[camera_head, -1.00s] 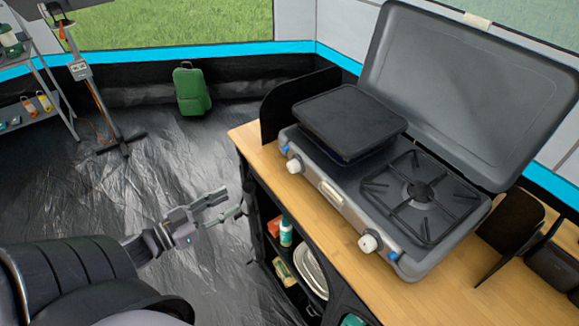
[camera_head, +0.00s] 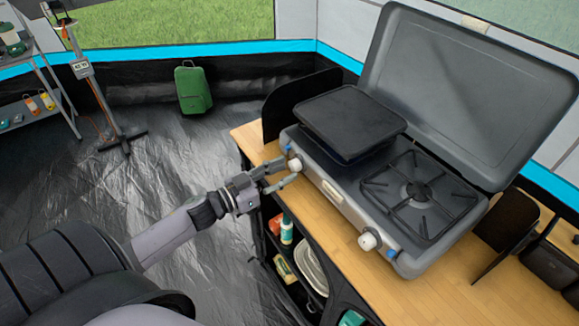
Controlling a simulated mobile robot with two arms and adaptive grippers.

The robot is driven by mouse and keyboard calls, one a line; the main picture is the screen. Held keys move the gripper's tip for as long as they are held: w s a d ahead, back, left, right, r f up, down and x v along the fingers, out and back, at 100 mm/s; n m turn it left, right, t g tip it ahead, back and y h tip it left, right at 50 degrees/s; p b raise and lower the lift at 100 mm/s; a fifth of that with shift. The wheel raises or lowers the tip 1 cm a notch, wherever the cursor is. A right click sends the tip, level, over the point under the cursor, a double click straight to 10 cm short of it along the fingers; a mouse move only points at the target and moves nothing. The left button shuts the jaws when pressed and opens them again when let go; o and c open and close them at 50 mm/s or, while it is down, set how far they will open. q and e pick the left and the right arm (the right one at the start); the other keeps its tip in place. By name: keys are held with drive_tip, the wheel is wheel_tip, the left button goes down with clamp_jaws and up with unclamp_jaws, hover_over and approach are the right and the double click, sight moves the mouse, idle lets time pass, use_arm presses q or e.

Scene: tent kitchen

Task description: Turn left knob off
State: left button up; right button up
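The grey camping stove (camera_head: 328,186) stands on the wooden counter with its lid up. Its left knob (camera_head: 294,164) is white and sits on the front face at the far left end. Its right knob (camera_head: 369,239) is white too, near the right end of the front. My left gripper (camera_head: 287,172) is at the left knob, its fingers apart, one on the upper side and one on the lower side. I cannot tell whether the fingers touch the knob. My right gripper is not in view.
A black griddle plate (camera_head: 349,122) covers the left burner; the right burner has a bare pan support (camera_head: 419,196). The wooden counter (camera_head: 318,221) is clear in front of the stove. Below it are shelves with a bottle (camera_head: 286,230) and plates (camera_head: 311,270).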

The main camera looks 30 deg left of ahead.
use_arm(q)
drive_tip(key=shift+x, duration=1.3)
drive_tip(key=c, duration=0.9)
drive_tip(key=shift+o, duration=0.2)
